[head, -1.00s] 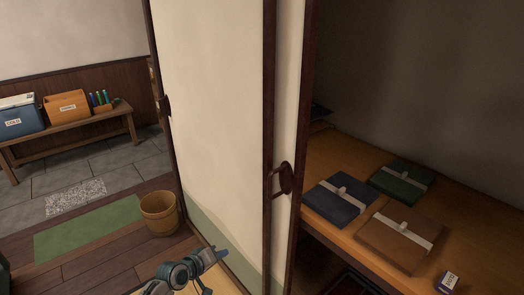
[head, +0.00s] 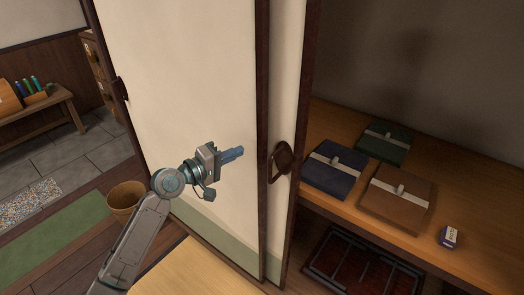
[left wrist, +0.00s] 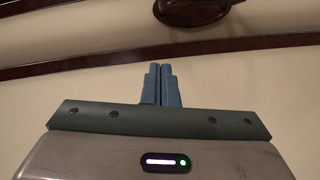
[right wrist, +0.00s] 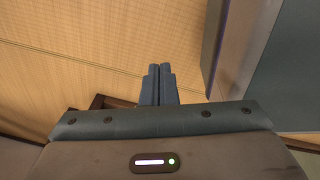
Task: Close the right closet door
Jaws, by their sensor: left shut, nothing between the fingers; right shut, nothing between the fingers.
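The right closet door (head: 287,100) is a cream sliding panel with a dark frame. Only a strip of it shows beside the left door (head: 180,85), which overlaps it. Its dark handle (head: 281,161) stands out near the opening and also shows at the top of the left wrist view (left wrist: 195,8). The closet is open to the right of this door. My left gripper (head: 236,154) is shut and empty, in front of the left door, left of the handle and apart from it. My right gripper (right wrist: 158,85) is shut and empty above tatami; the head view does not show it.
Inside the closet, a shelf (head: 472,230) bears a blue package (head: 334,172), a green package (head: 383,148), a brown package (head: 395,205) and a small box (head: 448,237). A dark framed object (head: 350,270) lies below. A wooden bucket (head: 124,198) stands at left.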

